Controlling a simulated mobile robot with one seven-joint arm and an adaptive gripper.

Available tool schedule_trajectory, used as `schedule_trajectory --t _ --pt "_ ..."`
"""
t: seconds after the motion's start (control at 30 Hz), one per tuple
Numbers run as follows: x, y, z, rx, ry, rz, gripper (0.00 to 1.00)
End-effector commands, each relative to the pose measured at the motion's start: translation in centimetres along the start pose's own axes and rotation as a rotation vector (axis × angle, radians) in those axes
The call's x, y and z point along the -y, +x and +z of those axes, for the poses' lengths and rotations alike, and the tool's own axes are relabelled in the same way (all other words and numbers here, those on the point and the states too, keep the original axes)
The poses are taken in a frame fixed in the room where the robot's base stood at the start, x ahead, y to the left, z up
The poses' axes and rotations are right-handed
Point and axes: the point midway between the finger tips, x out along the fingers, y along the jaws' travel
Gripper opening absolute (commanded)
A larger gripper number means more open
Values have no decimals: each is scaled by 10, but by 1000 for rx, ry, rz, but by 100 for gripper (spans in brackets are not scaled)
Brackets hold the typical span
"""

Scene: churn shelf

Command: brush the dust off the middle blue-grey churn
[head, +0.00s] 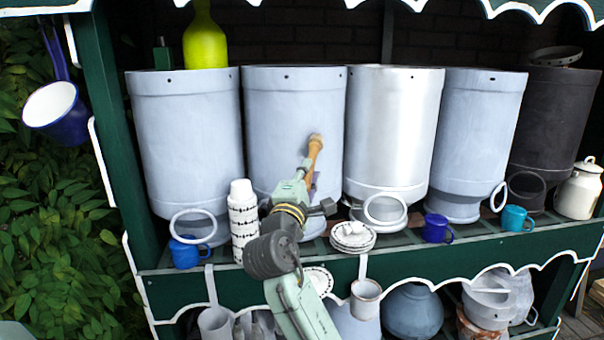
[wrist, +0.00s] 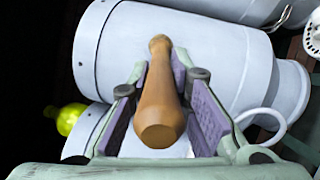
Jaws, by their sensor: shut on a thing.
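The middle blue-grey churn (head: 275,120) stands on the shelf between another blue-grey churn and a silver one. My gripper (head: 307,178) is in front of its right half, shut on a wooden-handled brush (head: 315,150). The brush points up, its far end against or just in front of the churn's wall; I cannot tell whether it touches. In the wrist view the wooden handle (wrist: 158,105) sits between the purple finger pads of my gripper (wrist: 165,80), with the pale churn (wrist: 225,65) behind it. The bristles are hidden or too small to make out. I see no clear dust.
The left blue-grey churn (head: 185,130), silver churn (head: 395,130), right blue-grey churn (head: 478,130) and dark churn (head: 555,120) share the shelf. A stack of white cups (head: 243,222), stacked saucers (head: 352,237) and a blue mug (head: 188,252) stand at the front edge, close around my arm.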

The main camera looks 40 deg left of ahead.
Motion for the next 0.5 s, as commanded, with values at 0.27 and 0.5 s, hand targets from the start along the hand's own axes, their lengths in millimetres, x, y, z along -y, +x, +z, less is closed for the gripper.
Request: schedule_trajectory --t 0.27,0.5 --pt "-5 -7 -16 -3 -1 2 0" --pt "-10 -14 -34 -2 0 1 0"
